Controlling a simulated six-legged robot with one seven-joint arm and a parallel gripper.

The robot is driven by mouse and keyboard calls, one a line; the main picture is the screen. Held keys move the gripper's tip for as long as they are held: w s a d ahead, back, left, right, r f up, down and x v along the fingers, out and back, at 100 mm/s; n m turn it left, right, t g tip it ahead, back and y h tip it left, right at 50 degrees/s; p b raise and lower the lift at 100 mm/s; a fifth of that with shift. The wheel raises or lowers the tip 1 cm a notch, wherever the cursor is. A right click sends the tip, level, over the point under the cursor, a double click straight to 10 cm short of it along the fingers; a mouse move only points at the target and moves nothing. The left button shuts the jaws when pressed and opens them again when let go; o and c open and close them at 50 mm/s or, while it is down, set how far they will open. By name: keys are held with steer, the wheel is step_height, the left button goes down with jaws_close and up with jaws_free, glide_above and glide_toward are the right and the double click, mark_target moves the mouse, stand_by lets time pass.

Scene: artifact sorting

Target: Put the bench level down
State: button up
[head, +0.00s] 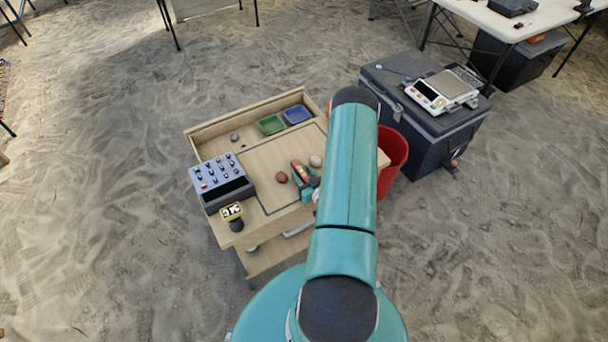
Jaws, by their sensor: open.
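The bench level (299,169) seems to be the small reddish bar with a pale yellowish part on the wooden workbench (262,158), right of its middle. My gripper (309,183) is at the near end of this bar, partly hidden by my teal arm. The jaws are open. I cannot tell whether they touch the bar, or whether the bar rests flat on the bench.
A reddish stone (282,177) and a tan stone (316,161) lie beside the bar. A grey control box (221,178), green tray (271,125) and blue tray (297,114) sit on the bench. A red bucket (397,155) and a dark case (398,98) with a scale (440,91) stand right.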

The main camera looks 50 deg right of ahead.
steer(key=shift+r, duration=0.1)
steer(key=v, duration=1.2)
